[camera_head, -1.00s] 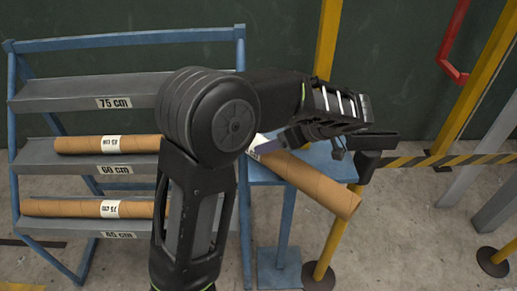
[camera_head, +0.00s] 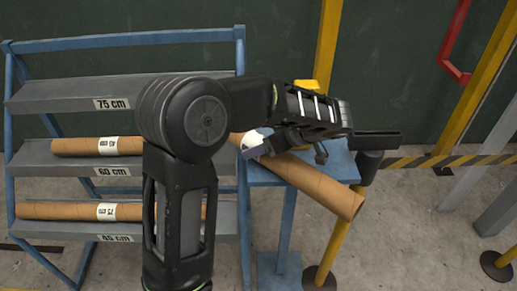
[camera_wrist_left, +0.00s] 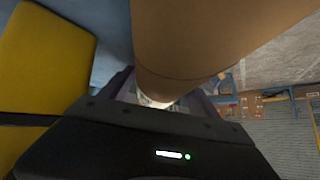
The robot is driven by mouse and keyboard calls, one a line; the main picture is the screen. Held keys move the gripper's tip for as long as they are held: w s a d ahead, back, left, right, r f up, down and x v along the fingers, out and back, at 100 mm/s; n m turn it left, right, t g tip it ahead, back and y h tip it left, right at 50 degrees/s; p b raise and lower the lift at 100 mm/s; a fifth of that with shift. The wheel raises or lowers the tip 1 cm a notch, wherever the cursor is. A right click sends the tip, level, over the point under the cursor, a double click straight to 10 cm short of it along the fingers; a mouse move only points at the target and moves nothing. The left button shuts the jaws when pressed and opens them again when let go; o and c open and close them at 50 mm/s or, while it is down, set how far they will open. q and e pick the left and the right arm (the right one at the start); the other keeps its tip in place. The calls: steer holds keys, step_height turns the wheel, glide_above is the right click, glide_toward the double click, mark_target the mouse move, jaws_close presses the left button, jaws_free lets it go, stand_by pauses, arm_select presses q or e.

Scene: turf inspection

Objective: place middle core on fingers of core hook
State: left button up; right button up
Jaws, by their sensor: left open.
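A brown cardboard core (camera_head: 315,185) lies slanted across a small blue stand (camera_head: 342,160), its near end overhanging at the right. Its white label (camera_head: 252,141) is partly covered by my left gripper (camera_head: 262,150). The left gripper is open at the core's upper-left part. In the left wrist view the core (camera_wrist_left: 190,40) runs large and close, down between the jaws (camera_wrist_left: 155,100); contact cannot be told. Two more cores lie on the rack: one on the 60 cm shelf (camera_head: 80,147), one on the 45 cm shelf (camera_head: 60,210). I cannot make out the core hook. My right gripper is out of view.
The blue-framed rack (camera_head: 130,38) stands at the left; its 75 cm shelf (camera_head: 50,95) is empty. A yellow object (camera_head: 314,86) is behind my forearm. A yellow post with a black top (camera_head: 368,165) and striped tape (camera_head: 420,161) stand at the right.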

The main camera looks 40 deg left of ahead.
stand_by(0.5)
arm_select(q)
jaws_close()
stand_by(0.6)
steer(key=shift+r, duration=0.1)
